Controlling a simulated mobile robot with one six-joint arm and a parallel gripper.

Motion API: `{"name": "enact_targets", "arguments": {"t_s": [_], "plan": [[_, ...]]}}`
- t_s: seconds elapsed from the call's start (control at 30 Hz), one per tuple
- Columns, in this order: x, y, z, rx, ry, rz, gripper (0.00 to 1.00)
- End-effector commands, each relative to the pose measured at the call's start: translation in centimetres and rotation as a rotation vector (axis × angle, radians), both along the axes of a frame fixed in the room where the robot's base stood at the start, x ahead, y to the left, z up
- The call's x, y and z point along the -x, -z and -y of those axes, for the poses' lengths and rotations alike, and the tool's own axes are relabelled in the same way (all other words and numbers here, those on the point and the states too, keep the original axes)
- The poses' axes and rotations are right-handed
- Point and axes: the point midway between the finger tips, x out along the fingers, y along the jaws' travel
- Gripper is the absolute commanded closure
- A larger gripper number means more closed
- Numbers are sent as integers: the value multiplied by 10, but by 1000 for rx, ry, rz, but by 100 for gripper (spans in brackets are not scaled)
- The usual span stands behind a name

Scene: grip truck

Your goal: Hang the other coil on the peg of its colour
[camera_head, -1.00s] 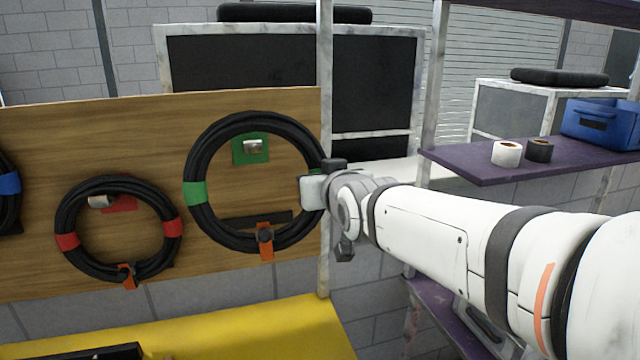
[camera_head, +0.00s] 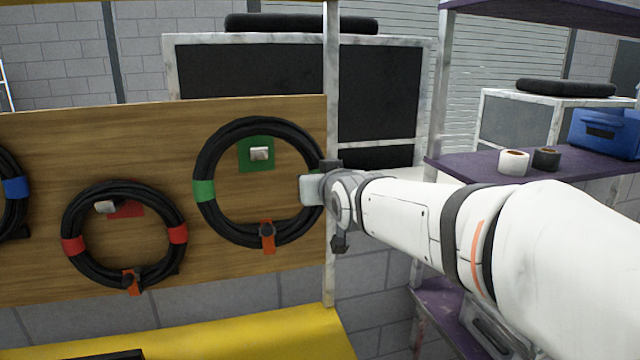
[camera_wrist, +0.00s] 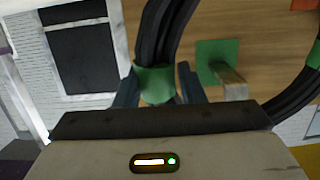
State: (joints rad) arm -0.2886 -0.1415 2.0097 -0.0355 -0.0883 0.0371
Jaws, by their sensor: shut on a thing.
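The black coil with green bands (camera_head: 210,215) is upright in front of the wooden board in the head view, with an orange strap at its bottom. My gripper (camera_head: 318,182) is shut on its right side; the wrist view shows a green band (camera_wrist: 155,84) between the fingers. The green plate (camera_head: 246,160) with its pale metal peg (camera_head: 260,153) shows inside the ring, below the ring's top. The peg also shows in the wrist view (camera_wrist: 232,82). A gap shows between peg and ring top; I cannot tell whether the peg tip passes through the ring.
A coil with red bands (camera_head: 73,246) is at the board's left, around a peg on a red plate (camera_head: 127,209). A blue-banded coil (camera_head: 16,188) is cut off at the left edge. A yellow surface (camera_head: 255,338) lies below. A purple shelf (camera_head: 465,168) with two rolls stands right.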

Motion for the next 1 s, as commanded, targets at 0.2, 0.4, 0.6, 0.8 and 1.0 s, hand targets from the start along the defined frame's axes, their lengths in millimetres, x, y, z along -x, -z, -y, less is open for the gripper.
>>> {"name": "enact_targets", "arguments": {"t_s": [0.2, 0.4, 0.6, 0.8, 1.0], "plan": [[-11, -4, -3, -6, 2, 8, 100], [-21, -3, -5, -6, 2, 7, 100], [-30, -3, -8, -6, 2, 7, 100], [-40, -2, -10, -6, 3, 7, 100], [-49, -2, -13, -6, 3, 7, 100]]}}
